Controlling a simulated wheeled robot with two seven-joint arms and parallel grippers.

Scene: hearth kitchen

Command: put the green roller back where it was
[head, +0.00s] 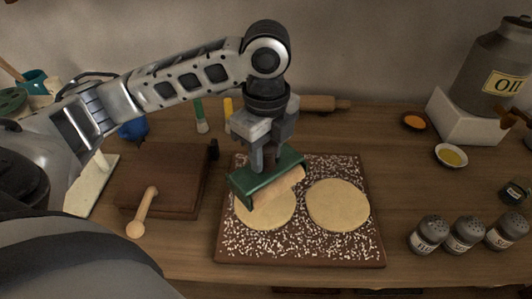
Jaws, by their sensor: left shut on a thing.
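The green roller (262,182) has a green frame and a pale wooden cylinder. My left gripper (264,166) comes down from above and is shut on its green frame. The roller is over the left round of dough (265,215); I cannot tell whether it touches the dough. A second round of dough (338,205) lies to the right. Both rounds lie on a brown board (300,256) strewn with white specks. The roller hides the back part of the left round. My right gripper is not in view.
Left of the board are a brown block (165,170) and a wooden utensil (143,212). A rolling pin (322,103) lies behind. Bare wood lies between board and bowls.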

